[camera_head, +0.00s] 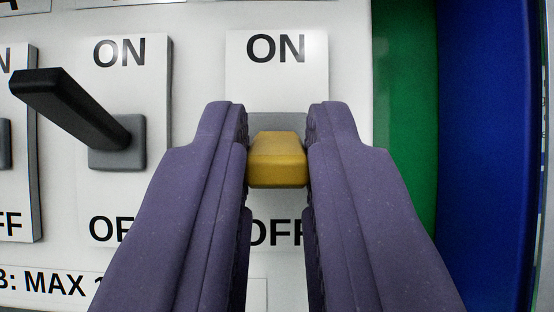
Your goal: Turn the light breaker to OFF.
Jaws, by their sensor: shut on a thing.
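A breaker switch with a yellow lever (277,160) sits on a white plate (240,75) marked ON above and OFF below. My gripper (277,140) has its two purple fingers on the left and right sides of the yellow lever and is shut on it. The lever's end points toward the camera, and its grey base (264,122) shows just above it. The fingers cover part of the OFF label (274,233). I cannot tell from this view exactly how far the lever is tilted.
To the left is another breaker with a black lever (70,108) sticking out toward the upper left from a grey base. Part of a third plate (22,190) shows at the left edge. Green (405,120) and blue (485,150) upright panels stand close on the right.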

